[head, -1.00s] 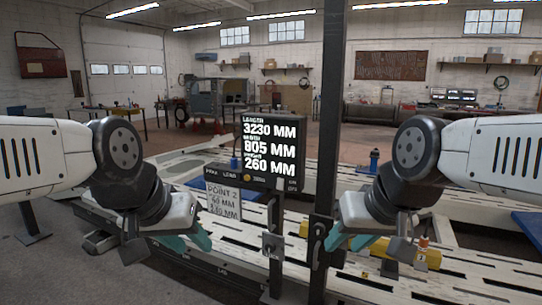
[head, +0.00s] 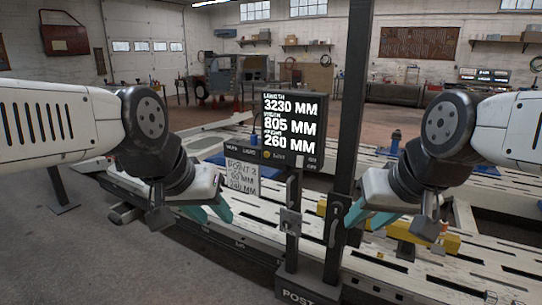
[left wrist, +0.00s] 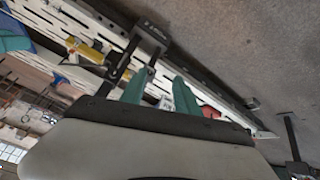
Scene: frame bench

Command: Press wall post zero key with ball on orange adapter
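A dark display box (head: 292,125) shows 3230, 805 and 260 MM, with a strip of small keys beneath the digits. One key (head: 267,154) is orange; the labels are too small to read surely. A thin post (head: 293,225) stands below it, on a base marked POST (head: 298,296). My left gripper (head: 208,212) is left of this post, its teal fingers apart and empty; they also show in the left wrist view (left wrist: 160,88). My right gripper (head: 370,217) is right of the thick upright, fingers apart, nothing seen between them. A small orange piece (head: 445,227) shows beside it; I cannot make out a ball.
A thick dark upright (head: 352,110) rises between my grippers. A paper note (head: 242,178) hangs under the display's left side. Yellow blocks (head: 400,230) lie on the slotted white bench frame (head: 430,265) behind my right gripper. Grey floor (head: 90,265) is clear at the front left.

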